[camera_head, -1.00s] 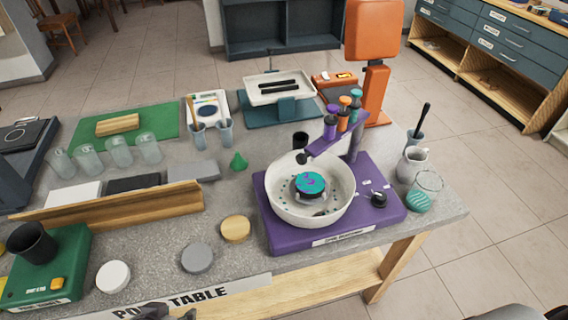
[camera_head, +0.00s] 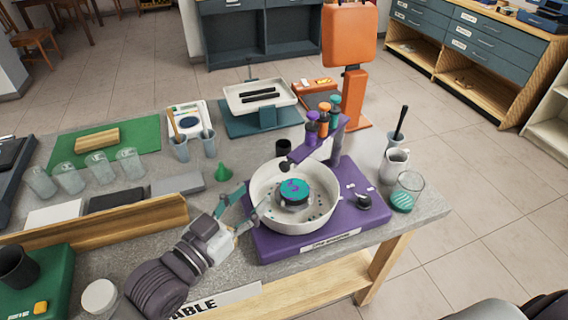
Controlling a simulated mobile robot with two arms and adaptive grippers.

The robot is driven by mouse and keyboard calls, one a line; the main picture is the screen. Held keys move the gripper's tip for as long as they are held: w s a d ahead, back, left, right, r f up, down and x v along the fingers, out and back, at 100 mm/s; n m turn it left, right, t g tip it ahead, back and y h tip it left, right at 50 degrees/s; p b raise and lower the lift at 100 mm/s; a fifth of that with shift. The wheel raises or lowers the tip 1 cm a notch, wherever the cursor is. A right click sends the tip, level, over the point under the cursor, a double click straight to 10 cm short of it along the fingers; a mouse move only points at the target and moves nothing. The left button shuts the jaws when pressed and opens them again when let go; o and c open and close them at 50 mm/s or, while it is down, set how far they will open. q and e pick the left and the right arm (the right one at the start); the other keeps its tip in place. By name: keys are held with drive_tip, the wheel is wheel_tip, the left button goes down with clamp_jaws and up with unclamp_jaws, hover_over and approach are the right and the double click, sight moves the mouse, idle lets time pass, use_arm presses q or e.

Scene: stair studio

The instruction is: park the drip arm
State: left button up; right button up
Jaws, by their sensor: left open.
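The drip arm (camera_head: 303,150) is a purple bar on a purple post at the back right of a purple machine base (camera_head: 348,178). It carries several small bottles with purple, orange and teal caps (camera_head: 323,112). Its dark tip reaches over the back rim of the white bowl (camera_head: 264,212). A teal-topped round piece (camera_head: 294,190) sits in the middle of the bowl, with small dark drops around it. My left gripper (camera_head: 255,196) is open at the bowl's left side, its fingers near the rim; I cannot tell whether they touch it. My right gripper is not in view.
A black knob (camera_head: 364,202) sits on the base's right. A glass jar (camera_head: 407,191) and white pitcher (camera_head: 394,163) stand right of it. An orange stand (camera_head: 350,90) rises behind.

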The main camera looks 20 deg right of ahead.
sight(282, 168)
use_arm(q)
drive_tip(key=p+x, duration=0.1)
drive_tip(key=x, duration=1)
drive_tip(key=shift+w+d, duration=0.15)
drive_tip(key=shift+d, duration=0.1)
drive_tip(key=shift+c, duration=0.3)
clamp_jaws()
